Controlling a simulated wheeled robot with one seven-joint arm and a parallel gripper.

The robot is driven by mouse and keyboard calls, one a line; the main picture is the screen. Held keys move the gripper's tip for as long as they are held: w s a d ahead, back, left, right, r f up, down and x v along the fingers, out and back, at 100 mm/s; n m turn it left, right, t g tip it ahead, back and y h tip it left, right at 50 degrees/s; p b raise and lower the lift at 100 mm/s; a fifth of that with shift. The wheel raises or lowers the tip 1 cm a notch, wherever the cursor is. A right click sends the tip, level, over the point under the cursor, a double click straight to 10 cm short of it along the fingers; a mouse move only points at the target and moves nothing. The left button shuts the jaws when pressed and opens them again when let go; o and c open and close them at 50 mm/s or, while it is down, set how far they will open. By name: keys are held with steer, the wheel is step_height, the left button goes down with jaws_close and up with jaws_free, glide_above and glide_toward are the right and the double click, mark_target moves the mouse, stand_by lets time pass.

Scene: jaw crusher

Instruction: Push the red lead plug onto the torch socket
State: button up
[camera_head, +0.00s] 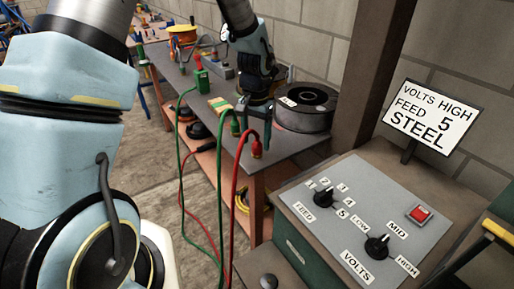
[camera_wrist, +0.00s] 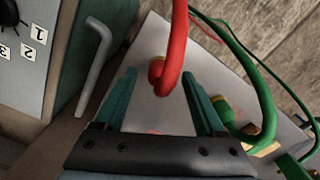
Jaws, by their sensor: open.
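The red lead plug (camera_head: 256,147) is at the front edge of the grey bench, with its red cable arching down to the left. In the wrist view the red lead (camera_wrist: 175,45) passes between the tips of my gripper's fingers. My gripper (camera_head: 257,122) points down just above the plug, with its two teal fingers apart on either side of the lead. In the wrist view the gripper (camera_wrist: 160,85) is open, and I see no firm grip. I cannot make out the torch socket for certain; the fingers and lead may hide it.
A green lead (camera_wrist: 255,85) with a brass-ended plug lies close beside one finger. A dark wire spool (camera_head: 306,108) stands right of my gripper. A green block (camera_head: 201,81) stands further back on the bench. The control panel (camera_head: 365,225) is at front right, with a sign (camera_head: 432,118) behind.

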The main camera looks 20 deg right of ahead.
mark_target(256, 142)
steer(key=shift+f, duration=1.55)
steer(key=shift+c, duration=0.3)
jaws_close()
steer(key=shift+r, duration=0.1)
step_height(256, 142, up, 10)
steer(key=shift+f+b, duration=0.1)
steer(key=shift+b, duration=0.5)
steer(key=w+a+f+n, duration=0.2)
steer(key=a+f, duration=0.4)
steer(key=a, duration=0.5)
steer(key=w+a+f+n, duration=0.2)
steer(key=a+f+n, duration=0.2)
steer(key=a, duration=0.7)
steer(key=w+a+f+n, duration=0.2)
steer(key=a+f+n, duration=0.2)
steer(key=a+f, duration=0.5)
steer(key=shift+w+a, duration=0.4)
steer(key=shift+a, duration=0.7)
